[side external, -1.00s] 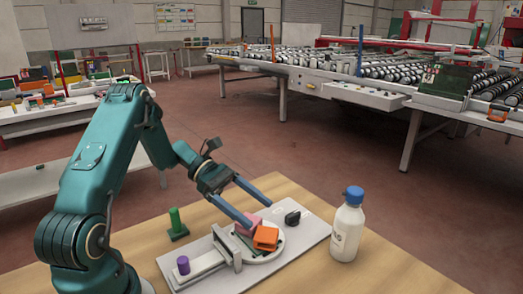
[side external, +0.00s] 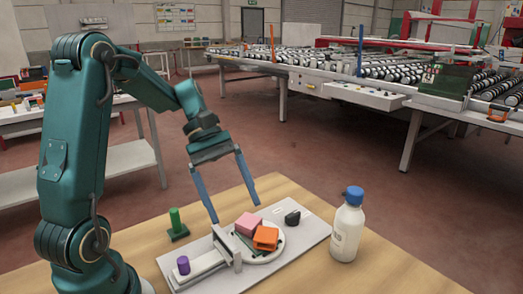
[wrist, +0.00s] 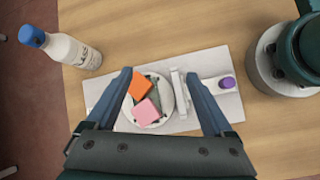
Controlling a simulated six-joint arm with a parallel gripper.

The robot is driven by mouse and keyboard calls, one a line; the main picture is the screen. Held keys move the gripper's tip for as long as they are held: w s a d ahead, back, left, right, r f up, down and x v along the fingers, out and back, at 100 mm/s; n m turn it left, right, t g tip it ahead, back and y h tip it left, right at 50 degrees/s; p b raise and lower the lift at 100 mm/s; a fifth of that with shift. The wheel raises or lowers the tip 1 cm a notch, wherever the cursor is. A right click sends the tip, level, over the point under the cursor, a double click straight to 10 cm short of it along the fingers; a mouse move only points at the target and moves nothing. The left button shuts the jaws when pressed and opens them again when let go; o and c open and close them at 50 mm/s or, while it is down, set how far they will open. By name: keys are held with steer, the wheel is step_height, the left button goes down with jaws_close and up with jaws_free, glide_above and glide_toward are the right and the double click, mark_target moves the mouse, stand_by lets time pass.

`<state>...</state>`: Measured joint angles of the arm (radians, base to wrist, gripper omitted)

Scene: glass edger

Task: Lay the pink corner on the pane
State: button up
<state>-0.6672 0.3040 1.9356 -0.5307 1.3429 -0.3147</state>
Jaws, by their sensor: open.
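The pink corner (side external: 248,223) is a small block lying on the round pale disc (side external: 262,258), beside an orange block (side external: 266,237). In the wrist view the pink corner (wrist: 147,112) sits at the near side of the disc (wrist: 165,93), with the orange block (wrist: 139,87) close to it and a dark greenish patch between them. I cannot tell whether that patch is the pane, or exactly how the corner meets it. My gripper (side external: 236,212) is open and empty above the disc, fingers pointing down, apart from the pink corner.
The disc is on a grey base plate (side external: 313,233) with an upright bracket (side external: 227,247), a purple knob (side external: 183,264) and a black knob (side external: 292,217). A green post (side external: 175,222) stands left of it. A blue-capped bottle (side external: 347,225) stands at the right.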

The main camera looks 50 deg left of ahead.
steer(key=s+d+r+m+t+y, duration=0.3)
steer(key=s+d+m+t+y, duration=0.2)
steer(key=m, duration=0.9)
steer(key=s+y, duration=0.2)
steer(key=s, duration=0.1)
steer(key=shift+s, duration=0.1)
stand_by(0.4)
